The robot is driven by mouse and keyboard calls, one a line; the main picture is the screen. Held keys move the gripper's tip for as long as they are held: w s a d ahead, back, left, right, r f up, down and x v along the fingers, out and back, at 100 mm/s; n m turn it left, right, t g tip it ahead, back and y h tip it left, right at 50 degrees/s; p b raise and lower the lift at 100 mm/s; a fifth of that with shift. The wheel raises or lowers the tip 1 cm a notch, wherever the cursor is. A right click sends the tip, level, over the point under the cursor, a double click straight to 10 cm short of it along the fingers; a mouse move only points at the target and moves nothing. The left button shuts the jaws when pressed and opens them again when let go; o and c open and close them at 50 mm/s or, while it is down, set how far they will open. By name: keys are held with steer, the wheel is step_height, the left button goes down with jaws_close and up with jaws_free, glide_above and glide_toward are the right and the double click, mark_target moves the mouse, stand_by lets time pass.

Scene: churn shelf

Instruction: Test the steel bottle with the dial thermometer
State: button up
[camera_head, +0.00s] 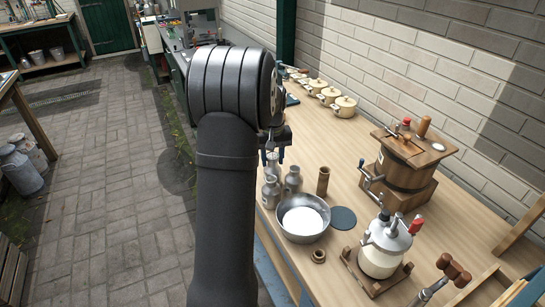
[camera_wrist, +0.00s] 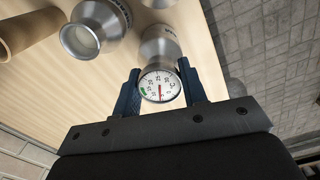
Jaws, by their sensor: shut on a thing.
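My gripper (camera_wrist: 158,90) is shut on the dial thermometer (camera_wrist: 159,86), its white round face with a red needle between the blue fingers. Directly beyond the dial in the wrist view is a steel bottle (camera_wrist: 161,48). The dial hides its mouth and the stem, so I cannot tell whether the stem is inside. Another steel bottle (camera_wrist: 97,26) with an open mouth stands beside it, and part of a third shows at the top edge. In the head view, steel bottles (camera_head: 271,193) (camera_head: 293,180) stand at the bench's left edge, below my gripper (camera_head: 272,157).
A metal bowl (camera_head: 303,234) with white contents, a brown cylinder (camera_head: 323,181) and a dark disc (camera_head: 343,218) are close by on the bench (camera_head: 349,160). A wooden churn (camera_head: 403,170) and a lidded white vessel (camera_head: 384,252) stand right. Cream pots (camera_head: 344,107) line the wall.

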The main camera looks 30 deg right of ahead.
stand_by(0.3)
steer(key=o, duration=0.9)
steer(key=c, duration=0.4)
steer(key=shift+r, duration=0.2)
steer(key=shift+r, duration=2.4)
steer(key=o, duration=1)
